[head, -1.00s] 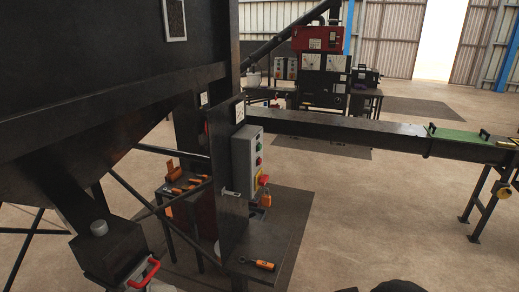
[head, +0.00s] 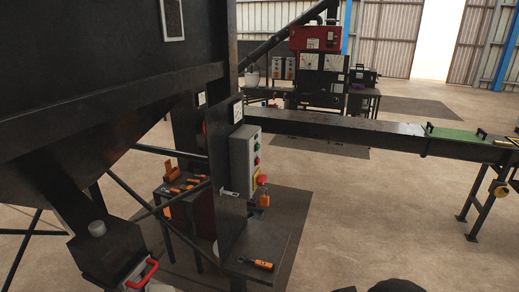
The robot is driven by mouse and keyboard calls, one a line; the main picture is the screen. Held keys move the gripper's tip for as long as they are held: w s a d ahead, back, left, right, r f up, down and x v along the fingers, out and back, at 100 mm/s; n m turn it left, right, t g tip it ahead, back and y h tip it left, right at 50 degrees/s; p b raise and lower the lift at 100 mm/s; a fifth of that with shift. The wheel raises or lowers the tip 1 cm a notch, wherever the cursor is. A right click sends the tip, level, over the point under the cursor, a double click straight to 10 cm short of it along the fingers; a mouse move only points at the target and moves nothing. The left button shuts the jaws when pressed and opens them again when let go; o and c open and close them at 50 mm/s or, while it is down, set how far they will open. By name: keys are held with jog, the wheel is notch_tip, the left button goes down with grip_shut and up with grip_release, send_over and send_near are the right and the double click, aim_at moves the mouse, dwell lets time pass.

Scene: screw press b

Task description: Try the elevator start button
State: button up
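A grey control box (head: 244,161) is fixed to a dark upright plate (head: 222,165) near the middle of the head view. Its button face is turned to the right and seen at a steep angle. Small green and red buttons (head: 257,161) sit in a column on that face. Their labels are too small to read, so I cannot tell which one is the elevator start button. A larger red button (head: 262,179) sticks out below them. My gripper is not in view; only a dark rounded shape, whose identity is unclear, shows at the bottom edge.
An orange-handled tool (head: 256,264) lies on a dark low plate below the box. A hopper (head: 100,85) fills the left. A long dark trough (head: 350,131) with a green cover (head: 455,139) runs right. The floor (head: 380,210) between is open.

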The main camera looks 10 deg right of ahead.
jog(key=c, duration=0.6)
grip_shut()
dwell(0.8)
